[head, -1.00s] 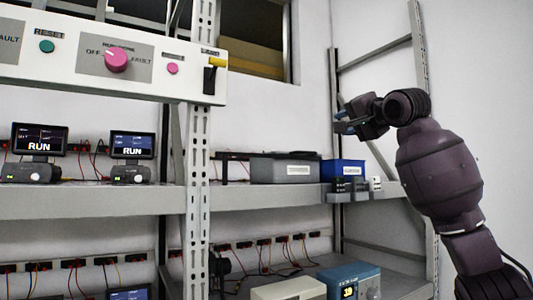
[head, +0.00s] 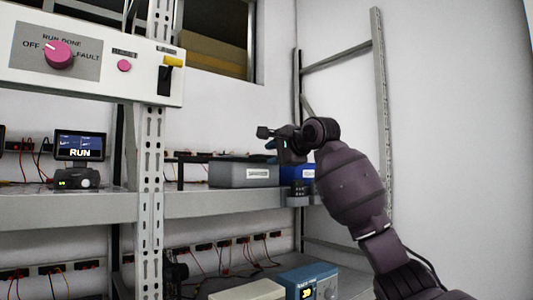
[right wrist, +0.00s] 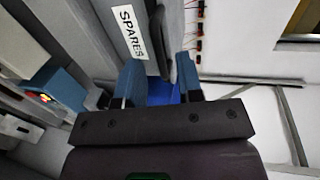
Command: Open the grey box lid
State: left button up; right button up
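The grey box (head: 243,175) sits on the upper shelf in the head view, with a white label on its front and its lid down. In the right wrist view, a grey surface with a SPARES label (right wrist: 132,32), apparently its front, shows just beyond the fingers. My right gripper (head: 268,138) is above the right end of the grey box, near the blue box. Its two fingers are apart and empty in the right wrist view (right wrist: 160,85). I cannot tell whether they touch anything. My left gripper is not in view.
A blue box (head: 298,172) stands right of the grey box, partly behind my arm. A perforated upright (head: 151,200) and a control panel (head: 90,65) with a pink knob stand to the left. A blue instrument (head: 310,282) is on the lower shelf. Bare wall lies right.

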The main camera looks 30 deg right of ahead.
aim_at(267, 156)
jog(key=shift+p+x, duration=0.4)
jog(key=shift+x, duration=1.3)
jog(key=shift+c, duration=0.3)
grip_shut()
